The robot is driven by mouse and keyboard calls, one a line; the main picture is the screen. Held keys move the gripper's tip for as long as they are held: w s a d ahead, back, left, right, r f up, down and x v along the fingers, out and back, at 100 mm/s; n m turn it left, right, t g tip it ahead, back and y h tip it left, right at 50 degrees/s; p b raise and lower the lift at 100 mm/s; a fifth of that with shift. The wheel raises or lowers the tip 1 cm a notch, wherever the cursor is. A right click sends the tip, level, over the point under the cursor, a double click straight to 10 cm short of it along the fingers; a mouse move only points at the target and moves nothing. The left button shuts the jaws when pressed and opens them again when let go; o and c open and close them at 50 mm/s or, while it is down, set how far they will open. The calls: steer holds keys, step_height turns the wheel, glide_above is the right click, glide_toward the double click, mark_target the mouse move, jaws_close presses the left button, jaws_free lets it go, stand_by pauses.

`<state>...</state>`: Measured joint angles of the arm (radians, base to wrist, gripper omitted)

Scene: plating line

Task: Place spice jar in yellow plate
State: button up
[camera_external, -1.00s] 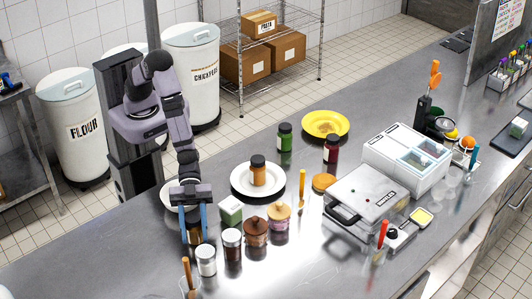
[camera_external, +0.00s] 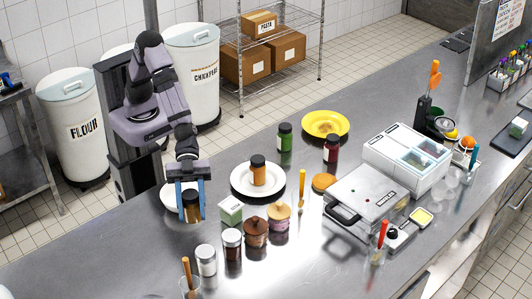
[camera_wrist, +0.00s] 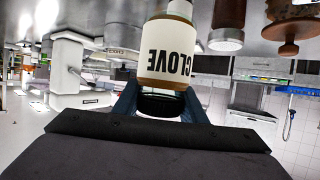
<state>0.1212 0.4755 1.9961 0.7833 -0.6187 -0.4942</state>
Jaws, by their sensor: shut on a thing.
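My gripper (camera_external: 189,204) points down at the left of the counter, its blue fingers shut on a spice jar (camera_external: 191,211) with brown contents. In the wrist view the held spice jar (camera_wrist: 172,50) shows a label reading CLOVE, and its black lid is between the fingers. The yellow plate (camera_external: 311,129) lies empty at the back of the counter, to the right of my gripper. Whether the jar touches the counter is hard to tell.
A white plate (camera_external: 237,187) with an orange jar (camera_external: 258,172) lies between my gripper and the yellow plate. A green jar (camera_external: 284,137) and a dark red jar (camera_external: 331,149) stand near the yellow plate. Several jars and a green-white box (camera_external: 231,211) stand right of my gripper.

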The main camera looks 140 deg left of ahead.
steer(key=a+f+n+t+y+p, duration=0.1)
steer(key=a+f+n+y, duration=0.2)
steer(key=a, duration=1.4)
steer(key=a+f+n+t+y, duration=0.1)
steer(key=a+n+y, duration=0.3)
steer(key=a, duration=1.4)
steer(key=s+a+n+y+p, duration=0.15)
steer(key=s+a, duration=0.35)
steer(key=a, duration=0.6)
steer(key=s+a+n+g+y, duration=0.1)
steer(key=s+a+n+y, duration=0.3)
steer(key=a, duration=0.7)
steer(key=s+a+y, duration=0.1)
steer(key=s+a, duration=0.5)
steer(key=a, duration=0.5)
steer(key=w+a+r, duration=0.1)
steer(key=a+r, duration=0.3)
steer(key=r, duration=0.1)
steer(key=shift+a+g+y, duration=0.3)
steer(key=shift+a+y, duration=0.05)
steer(key=shift+a, duration=0.05)
steer(key=shift+w+r, duration=0.1)
steer(key=shift+w, duration=0.05)
steer(key=shift+f+p, duration=1)
steer(key=shift+f, duration=4.05)
